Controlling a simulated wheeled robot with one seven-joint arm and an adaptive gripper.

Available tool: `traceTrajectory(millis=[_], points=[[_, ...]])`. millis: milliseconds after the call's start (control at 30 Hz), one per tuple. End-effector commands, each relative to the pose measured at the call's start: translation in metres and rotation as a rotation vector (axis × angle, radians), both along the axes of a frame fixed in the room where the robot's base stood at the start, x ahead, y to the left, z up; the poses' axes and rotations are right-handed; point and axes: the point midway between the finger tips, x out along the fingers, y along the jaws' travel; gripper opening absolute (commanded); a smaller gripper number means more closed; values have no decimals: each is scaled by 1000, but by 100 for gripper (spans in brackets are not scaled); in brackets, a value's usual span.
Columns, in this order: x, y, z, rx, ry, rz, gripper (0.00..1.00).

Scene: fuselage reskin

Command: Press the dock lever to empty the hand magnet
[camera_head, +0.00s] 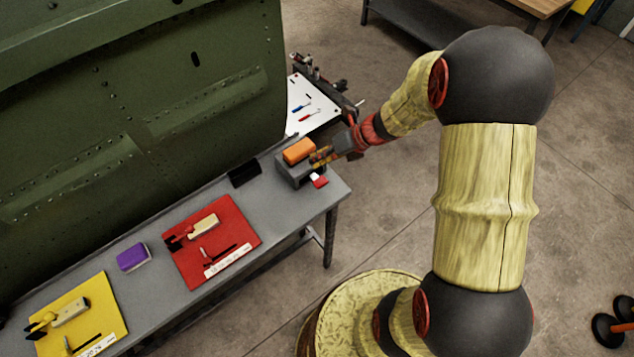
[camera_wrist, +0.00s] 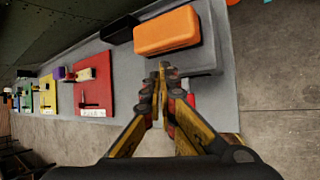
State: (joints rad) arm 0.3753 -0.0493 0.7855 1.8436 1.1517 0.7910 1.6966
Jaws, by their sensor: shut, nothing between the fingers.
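The orange block (camera_head: 299,151), which looks like the hand magnet, sits on a grey dock (camera_head: 287,172) at the right end of the bench. It also shows in the wrist view (camera_wrist: 167,31), at the top. A small red and white piece (camera_head: 319,181) is at the dock's near right side; I cannot tell whether it is the lever. My gripper (camera_head: 317,158) is shut and empty, its tips beside the dock. In the wrist view the closed tips (camera_wrist: 166,70) point toward the dock just below the orange block; contact is unclear. The fingers partly hide the red and white piece there.
A grey bench (camera_head: 280,215) runs along the green fuselage panel (camera_head: 130,110). It bears a red mat (camera_head: 241,231), a yellow mat (camera_head: 101,307), a purple block (camera_head: 133,257) and a black box (camera_head: 245,173). A white-topped cart (camera_head: 325,115) stands behind. Open floor lies right of the bench.

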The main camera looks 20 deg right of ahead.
Motion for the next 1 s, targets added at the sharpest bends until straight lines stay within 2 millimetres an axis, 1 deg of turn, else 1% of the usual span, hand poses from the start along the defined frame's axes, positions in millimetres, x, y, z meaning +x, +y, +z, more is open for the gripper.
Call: traceTrajectory(millis=[33, 100, 300, 1000], points=[[0, 0, -11, 0, -1, -1, 0], [-2, 0, -18, 0, 1, 0, 0], [-3, -1, -33, -1, 0, 0, 0], [-3, -1, -35, 0, -1, 1, 0]])
